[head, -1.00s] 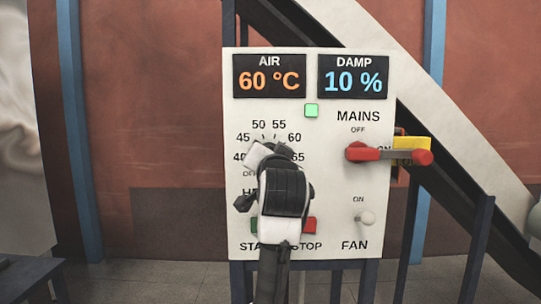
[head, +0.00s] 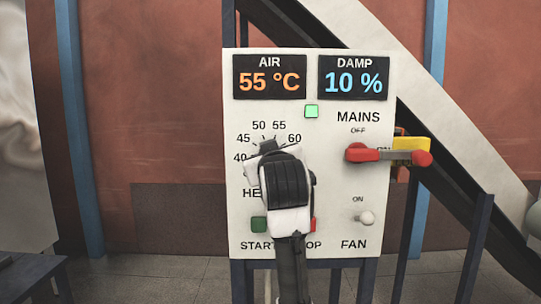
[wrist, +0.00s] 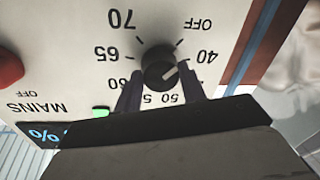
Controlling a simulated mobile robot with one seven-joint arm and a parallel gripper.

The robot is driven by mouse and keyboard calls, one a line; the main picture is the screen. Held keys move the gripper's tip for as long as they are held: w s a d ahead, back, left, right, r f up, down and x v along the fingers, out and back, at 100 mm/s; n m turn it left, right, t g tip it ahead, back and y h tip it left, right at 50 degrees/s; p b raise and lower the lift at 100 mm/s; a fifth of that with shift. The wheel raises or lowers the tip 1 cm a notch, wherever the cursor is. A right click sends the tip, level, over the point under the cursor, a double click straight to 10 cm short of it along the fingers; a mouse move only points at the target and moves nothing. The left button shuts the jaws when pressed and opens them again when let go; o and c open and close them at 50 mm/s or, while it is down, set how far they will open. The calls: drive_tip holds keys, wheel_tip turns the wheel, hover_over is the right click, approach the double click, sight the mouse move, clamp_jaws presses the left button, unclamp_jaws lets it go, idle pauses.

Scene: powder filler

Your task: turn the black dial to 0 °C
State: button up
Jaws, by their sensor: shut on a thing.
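The black dial (wrist: 157,63) is a round knob on the white panel, seen upside down in the wrist view. Its pale pointer line lies toward the 40 side. The visible scale has OFF and marks from 40 to 70; I see no 0 mark. My gripper (wrist: 161,84) is shut on the dial, with one dark finger on each side. In the head view my gripper (head: 267,162) covers most of the dial and part of its scale. The AIR display (head: 269,77) reads 55 °C.
The red MAINS lever (head: 370,154) sticks out to the right, close to my gripper. The FAN switch (head: 366,218) is below it. The green START button (head: 259,224) is lower left; the red STOP button (head: 313,225) is partly hidden by my arm. The DAMP display (head: 353,77) reads 10 %.

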drive_tip(key=shift+n, duration=0.6)
drive_tip(key=o, duration=1)
drive_tip(key=shift+c, duration=0.2)
drive_tip(key=s+d+b, duration=0.1)
drive_tip(key=s+b, duration=0.3)
drive_tip(key=s, duration=0.9)
drive_tip(key=shift+s+r, duration=0.2)
drive_tip(key=shift+s, duration=0.2)
